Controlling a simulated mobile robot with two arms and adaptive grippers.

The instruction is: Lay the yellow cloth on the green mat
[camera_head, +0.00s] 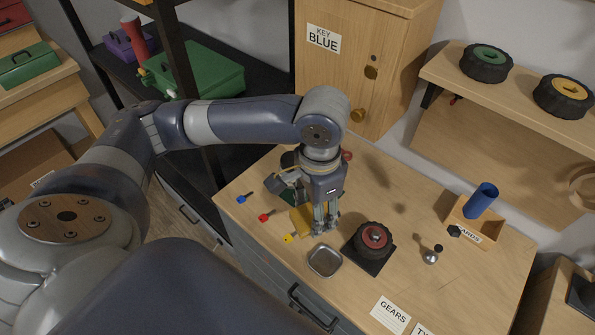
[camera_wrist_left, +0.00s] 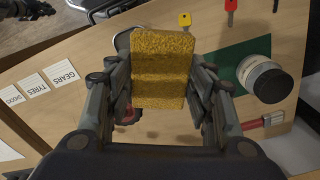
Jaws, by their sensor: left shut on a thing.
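The yellow cloth (camera_wrist_left: 160,70) is a thick, textured rectangle between the fingers of my left gripper (camera_wrist_left: 160,95). The gripper is shut on it from both sides. In the head view the left gripper (camera_head: 322,222) points down over the wooden worktop, with the cloth (camera_head: 300,220) at its left side. The green mat (camera_wrist_left: 228,62) lies to the right of the cloth in the wrist view, apart from it. In the head view my arm and gripper hide much of the mat.
A small metal tray (camera_head: 325,261) and a red-hubbed wheel (camera_head: 373,238) are near the gripper. Blue, red and yellow-headed items line the worktop's left edge. A red-handled brush (camera_wrist_left: 264,122) lies near the jar. A wooden holder with a blue cylinder (camera_head: 482,199) stands right.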

